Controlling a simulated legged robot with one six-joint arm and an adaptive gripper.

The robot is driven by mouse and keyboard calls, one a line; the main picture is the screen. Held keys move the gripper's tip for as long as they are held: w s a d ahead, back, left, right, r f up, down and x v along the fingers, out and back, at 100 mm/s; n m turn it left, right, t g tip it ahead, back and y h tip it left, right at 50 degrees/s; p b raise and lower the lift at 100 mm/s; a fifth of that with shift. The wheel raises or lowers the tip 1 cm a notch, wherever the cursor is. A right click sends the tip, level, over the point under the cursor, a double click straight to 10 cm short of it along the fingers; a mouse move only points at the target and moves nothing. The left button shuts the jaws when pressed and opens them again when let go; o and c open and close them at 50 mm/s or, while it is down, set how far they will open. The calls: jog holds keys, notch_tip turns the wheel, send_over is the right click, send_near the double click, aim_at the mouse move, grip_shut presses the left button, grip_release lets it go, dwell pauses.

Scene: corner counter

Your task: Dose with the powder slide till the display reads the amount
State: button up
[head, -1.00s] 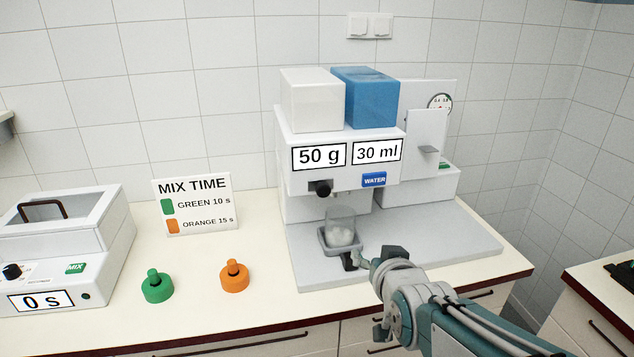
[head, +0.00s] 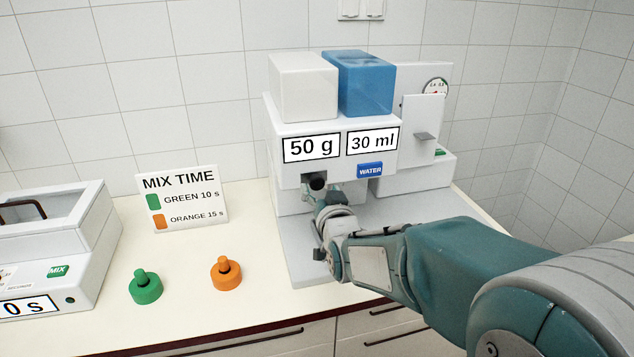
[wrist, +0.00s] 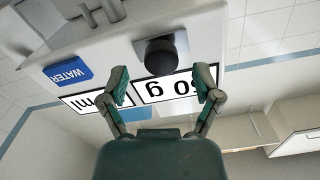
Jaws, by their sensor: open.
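The white dispenser (head: 279,165) stands against the wall with a panel reading "50 g" (head: 311,148) and a panel reading "30 ml" (head: 373,141). Below the "50 g" panel is the black round slide knob (head: 317,183); it also shows in the wrist view (wrist: 160,56). My gripper (head: 322,200) is just in front of and below the knob. In the wrist view my gripper (wrist: 164,88) has its two fingers spread wide, with the knob ahead between them and no contact visible. The glass cup is hidden behind my arm.
A blue WATER button (head: 370,170) is right of the knob. Green (head: 145,288) and orange (head: 225,274) knobbed pieces and a MIX TIME sign (head: 184,199) stand left. The mixer (head: 50,245) is at far left.

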aim_at(318, 185)
jog(key=x, duration=0.3)
jog(key=shift+w+a, duration=0.2)
jog(key=shift+d, duration=0.1)
jog(key=shift+c, duration=0.6)
grip_shut()
jog(key=shift+s, duration=0.1)
